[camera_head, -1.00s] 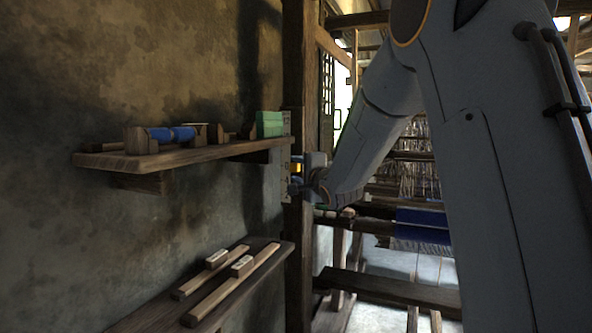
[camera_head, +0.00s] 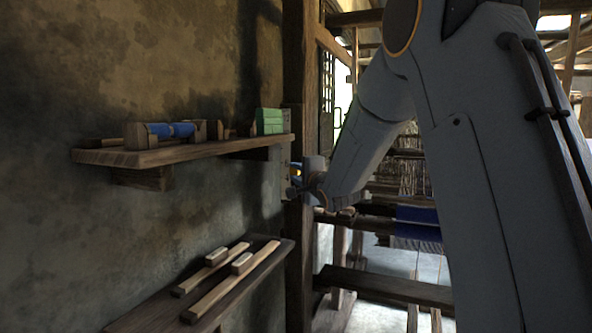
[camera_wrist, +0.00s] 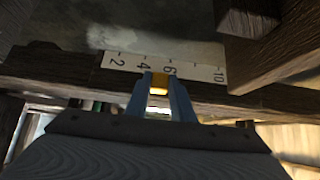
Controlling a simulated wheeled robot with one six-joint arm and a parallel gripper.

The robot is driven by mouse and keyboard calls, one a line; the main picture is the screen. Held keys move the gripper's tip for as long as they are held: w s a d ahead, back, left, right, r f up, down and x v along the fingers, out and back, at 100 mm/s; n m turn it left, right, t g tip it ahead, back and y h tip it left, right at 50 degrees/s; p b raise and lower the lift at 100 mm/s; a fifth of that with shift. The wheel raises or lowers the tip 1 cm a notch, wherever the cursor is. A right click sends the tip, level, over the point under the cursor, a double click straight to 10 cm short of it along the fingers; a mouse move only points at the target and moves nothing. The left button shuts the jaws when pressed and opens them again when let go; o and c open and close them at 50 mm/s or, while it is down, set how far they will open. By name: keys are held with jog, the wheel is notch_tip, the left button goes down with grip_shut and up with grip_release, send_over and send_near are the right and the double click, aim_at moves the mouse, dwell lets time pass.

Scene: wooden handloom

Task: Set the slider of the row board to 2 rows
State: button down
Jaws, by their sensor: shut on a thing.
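The row board (camera_wrist: 193,71) is a pale strip with the printed numbers 2, 4, 6 and 10, seen in the wrist view. Its slider (camera_wrist: 159,84) is a small yellow-orange block, at the board's lower edge between the 4 and the 6. My gripper (camera_wrist: 160,79) is shut on the slider, one finger on each side. In the head view my gripper (camera_head: 298,178) is at the post, right of the upper shelf. There the board is seen nearly edge-on and its numbers cannot be read.
A wooden shelf (camera_head: 115,158) beside the board holds blue spools (camera_head: 171,130) and a green block (camera_head: 270,121). A lower shelf (camera_head: 150,317) holds two wooden sticks with pale labels. A dark post (camera_head: 299,230) stands behind my gripper, and the loom is further right.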

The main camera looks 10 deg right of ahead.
notch_tip(320, 180, down, 8)
jog(key=b, duration=0.2)
jog(key=c, duration=1.5)
grip_release()
jog(key=s, duration=0.5)
jog(key=s+d, duration=0.1)
jog(key=s, duration=0.1)
jog(key=shift+s+d+b, duration=0.1)
jog(key=shift+s+b, duration=0.25)
